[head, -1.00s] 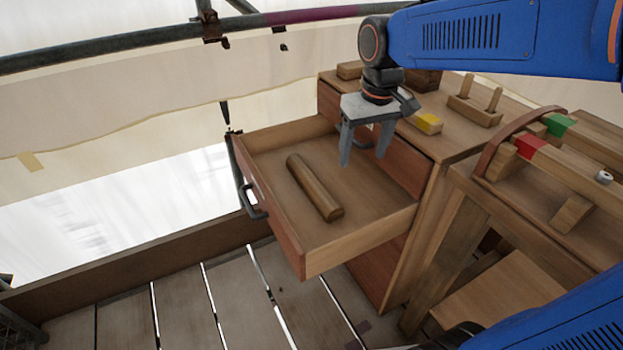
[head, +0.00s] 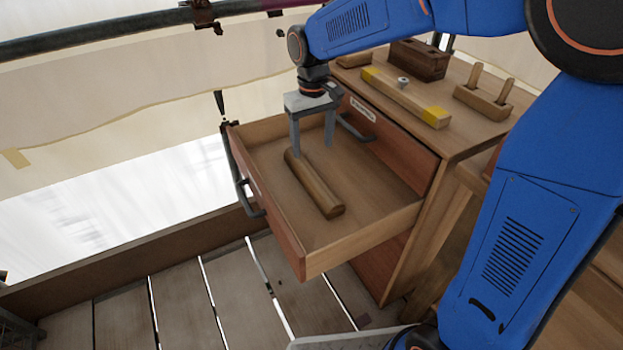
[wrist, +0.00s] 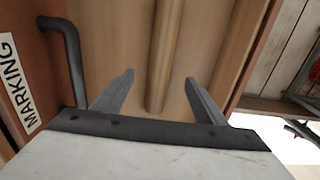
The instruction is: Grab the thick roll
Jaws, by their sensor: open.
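The thick roll (head: 314,184) is a brown wooden cylinder lying alone in the open drawer (head: 355,243). My gripper (head: 311,152) points down over the far end of the roll, with its two fingers apart and nothing between them. In the wrist view the roll (wrist: 161,60) runs away between the two fingertips of my gripper (wrist: 157,80). I cannot tell exactly how far above the roll the fingertips are.
The drawer's walls surround the roll, and a dark handle (head: 248,200) is on its front. A closed upper drawer with a handle (head: 354,127) and a label (wrist: 15,80) is close to my gripper. The cabinet top holds a yellow-ended bar (head: 405,98) and a pegged block (head: 483,98).

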